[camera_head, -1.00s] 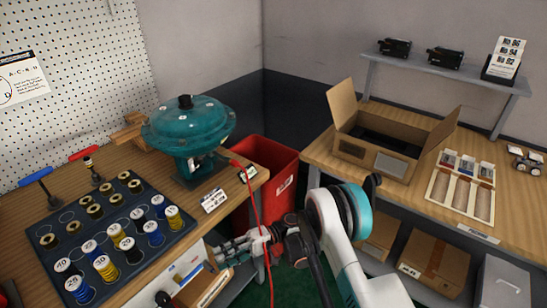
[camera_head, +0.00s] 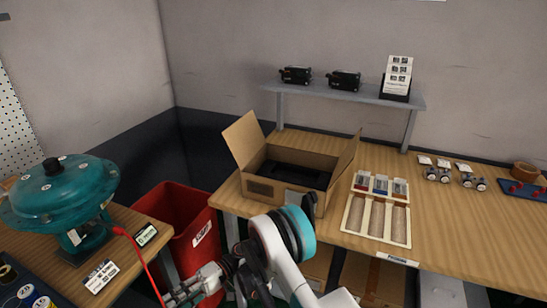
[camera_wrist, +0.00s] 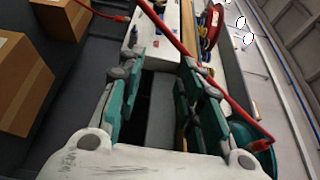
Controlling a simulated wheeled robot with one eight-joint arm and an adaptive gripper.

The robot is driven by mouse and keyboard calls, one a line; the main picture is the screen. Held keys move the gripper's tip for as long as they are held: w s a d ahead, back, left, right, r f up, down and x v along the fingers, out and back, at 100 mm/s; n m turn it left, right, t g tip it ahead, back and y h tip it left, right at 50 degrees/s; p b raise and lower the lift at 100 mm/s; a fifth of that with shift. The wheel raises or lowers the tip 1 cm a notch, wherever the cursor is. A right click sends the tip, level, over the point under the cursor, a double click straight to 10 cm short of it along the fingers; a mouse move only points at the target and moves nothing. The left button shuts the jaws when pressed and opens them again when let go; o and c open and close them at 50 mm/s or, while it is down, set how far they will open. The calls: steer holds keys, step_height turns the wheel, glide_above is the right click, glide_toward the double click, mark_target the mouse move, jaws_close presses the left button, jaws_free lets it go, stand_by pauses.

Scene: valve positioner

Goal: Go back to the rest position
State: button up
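My gripper (camera_head: 180,292) is low at the bottom of the head view, in front of the red bin and below the bench tops. In the wrist view its two teal and grey fingers (camera_wrist: 160,68) stand apart with nothing between them. A red cable passes close by the fingers in the wrist view. My white arm with its teal joint ring is folded in front of the right bench.
A teal valve actuator (camera_head: 62,190) stands on the left bench, with a red cable (camera_head: 148,270) hanging from it. A red bin (camera_head: 178,208) stands between the benches. The right bench (camera_head: 470,232) holds an open cardboard box (camera_head: 273,190) and a compartment tray (camera_head: 352,213).

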steer(key=w+d+r+m+t, duration=0.2)
steer(key=w+r+t, duration=0.15)
steer(key=r, duration=0.35)
steer(key=w+d+r+m+t, duration=0.1)
steer(key=w+r+m+t, duration=0.15)
steer(key=w+r, duration=0.35)
steer(key=d+r+m+t+h, duration=0.25)
steer(key=d+r+t, duration=0.25)
steer(key=d+r, duration=0.6)
steer(key=s+d+r+m+t+h, duration=0.1)
steer(key=s+d+r+t+h, duration=0.2)
steer(key=d, duration=0.5)
steer(key=s+d+r+t+h, duration=0.1)
steer(key=s+d+r+t, duration=0.2)
steer(key=d, duration=0.4)
steer(key=s+d+t+h, duration=0.1)
steer(key=s+d+h, duration=0.2)
steer(key=s+d, duration=0.3)
steer(key=s+d+t+h, duration=0.1)
steer(key=s+d+h, duration=0.2)
steer(key=s+d, duration=0.4)
steer(key=d+r, duration=0.1)
steer(key=d, duration=0.4)
steer(key=shift+d+m+t, duration=0.2)
steer(key=shift+m+t, duration=0.2)
steer(key=shift+s+a+h, duration=0.1)
steer(key=shift+h, duration=0.15)
